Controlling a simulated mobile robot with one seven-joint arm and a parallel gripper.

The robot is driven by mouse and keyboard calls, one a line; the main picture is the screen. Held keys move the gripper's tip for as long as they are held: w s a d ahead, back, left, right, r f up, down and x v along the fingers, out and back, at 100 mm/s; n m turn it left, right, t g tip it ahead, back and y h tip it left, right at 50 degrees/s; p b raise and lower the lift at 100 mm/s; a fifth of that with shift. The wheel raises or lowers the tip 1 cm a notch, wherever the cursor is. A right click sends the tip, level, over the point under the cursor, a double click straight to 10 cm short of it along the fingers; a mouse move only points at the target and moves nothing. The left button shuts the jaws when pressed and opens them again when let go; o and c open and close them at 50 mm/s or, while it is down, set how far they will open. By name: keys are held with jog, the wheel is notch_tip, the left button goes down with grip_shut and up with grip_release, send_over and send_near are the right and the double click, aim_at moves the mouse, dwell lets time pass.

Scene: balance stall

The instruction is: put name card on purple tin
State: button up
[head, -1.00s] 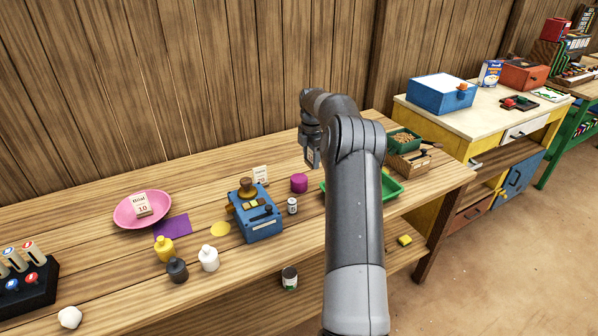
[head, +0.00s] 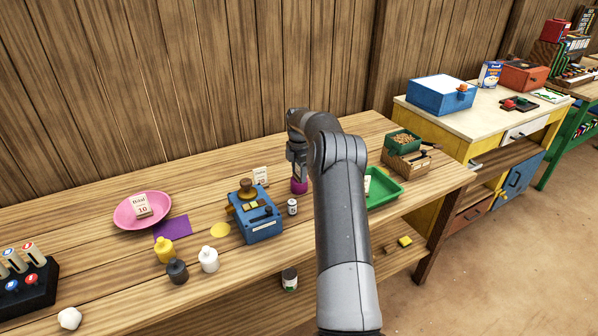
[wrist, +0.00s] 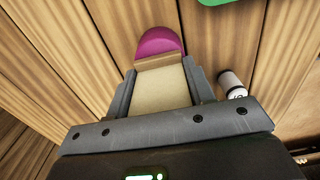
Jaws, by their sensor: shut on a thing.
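The purple tin (head: 299,187) stands on the wooden table, right of the blue scale, with its upper part hidden by my gripper in the head view. My gripper (head: 298,172) is right above it. In the wrist view my gripper (wrist: 161,64) is shut on a beige card (wrist: 161,88), taken to be the name card, held between its two fingers. The purple tin (wrist: 159,42) shows just past the card's far edge. I cannot tell whether the card touches the tin.
A small white jar (head: 292,207) stands close to the tin, and the blue scale (head: 262,226) is left of it. A green tray (head: 385,190) is to the right. A card (head: 260,175) stands behind the scale. A pink plate (head: 128,219) lies farther left.

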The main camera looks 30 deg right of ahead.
jog(key=o, duration=1)
jog(key=shift+f, duration=0.1)
jog(key=shift+c, duration=0.2)
notch_tip(320, 180, up, 12)
jog(key=shift+r, duration=0.1)
jog(key=s+a+r+m+t+h, duration=0.15)
jog(key=s+a+r+m, duration=0.65)
jog(key=s+a+r, duration=1.1)
jog(key=s+a+m+t, duration=0.35)
jog(key=s+a, duration=0.35)
jog(key=s, duration=0.5)
jog(key=s+a+f+m, duration=0.1)
jog(key=s+f+m, duration=0.2)
jog(key=s, duration=0.4)
jog(key=s+a+f+m+y, duration=0.1)
jog(key=s+a+f+m, duration=0.1)
jog(key=s, duration=0.6)
notch_tip(320, 180, down, 3)
jog(key=shift+r+m+t, duration=0.1)
jog(key=shift+m+t, duration=0.2)
jog(key=shift+m, duration=0.45)
